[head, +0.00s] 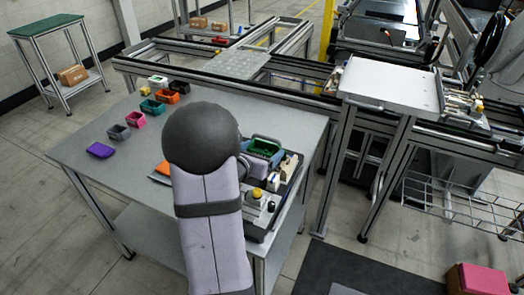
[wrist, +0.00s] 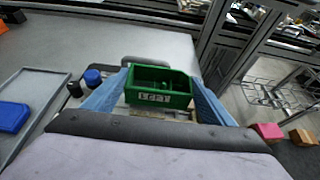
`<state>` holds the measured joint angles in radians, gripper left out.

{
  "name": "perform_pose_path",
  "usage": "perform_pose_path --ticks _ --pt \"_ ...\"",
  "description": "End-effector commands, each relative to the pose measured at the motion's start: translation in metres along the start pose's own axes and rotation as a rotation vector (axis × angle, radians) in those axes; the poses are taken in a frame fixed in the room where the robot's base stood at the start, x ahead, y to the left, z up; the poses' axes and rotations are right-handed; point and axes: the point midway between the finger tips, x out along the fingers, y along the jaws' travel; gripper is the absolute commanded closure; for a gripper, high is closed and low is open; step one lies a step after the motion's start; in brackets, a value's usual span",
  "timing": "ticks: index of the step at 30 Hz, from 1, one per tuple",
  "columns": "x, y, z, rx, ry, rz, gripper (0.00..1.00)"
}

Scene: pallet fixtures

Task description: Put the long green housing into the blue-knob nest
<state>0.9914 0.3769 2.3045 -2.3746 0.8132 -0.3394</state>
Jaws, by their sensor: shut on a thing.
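The green housing (wrist: 160,84) is an open-topped box with a pale lettered label on its near side. My gripper (wrist: 158,92) is shut on it, with one blue finger at each end. In the head view the green housing (head: 264,145) is above the right part of the grey table, partly hidden by the fingers. A blue knob (wrist: 93,76) stands to the left of the left finger in the wrist view, with a dark knob beside it. The nest belonging to the blue knob is hidden or cannot be made out. Whether the housing touches anything below cannot be told.
A fixture with a yellow knob (head: 256,193) is right of my arm. Purple (head: 100,150), grey (head: 118,131), pink (head: 135,119) and teal (head: 152,106) housings stand along the table's left. A grey tray (wrist: 42,88) holds a blue piece (wrist: 12,117).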

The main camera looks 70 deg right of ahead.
Motion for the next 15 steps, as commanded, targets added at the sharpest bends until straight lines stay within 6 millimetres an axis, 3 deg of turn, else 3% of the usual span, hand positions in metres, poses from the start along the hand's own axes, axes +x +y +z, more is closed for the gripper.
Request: perform_pose_path --ticks 15 --pt "0.0032 0.0001 -0.0066 0.000 -0.002 0.000 0.47"
